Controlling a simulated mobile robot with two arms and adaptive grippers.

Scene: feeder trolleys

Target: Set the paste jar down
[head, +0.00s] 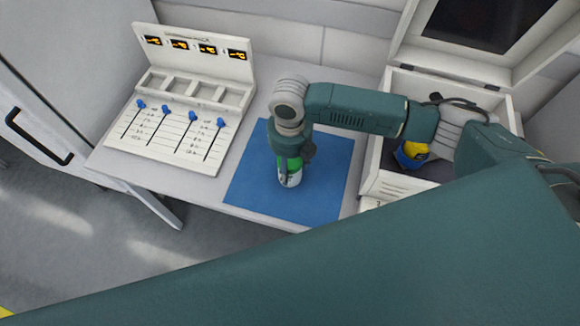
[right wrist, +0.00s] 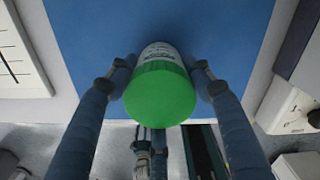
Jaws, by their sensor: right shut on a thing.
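The paste jar (right wrist: 160,93) is white with printed text and has a green lid, which faces the camera in the right wrist view. My right gripper (right wrist: 158,82) is shut on it, with one finger on each side. In the head view the jar (head: 291,178) is under my right gripper (head: 291,160), over the blue mat (head: 248,185). It looks upright. I cannot tell whether its base touches the mat. My left gripper does not show.
Left of the mat stands a white panel (head: 146,139) with blue sliders and small displays. Right of it is an open white case (head: 372,172) holding a yellow and blue item (head: 413,153). The table's front edge is close to the mat. Blue mat around the jar is bare.

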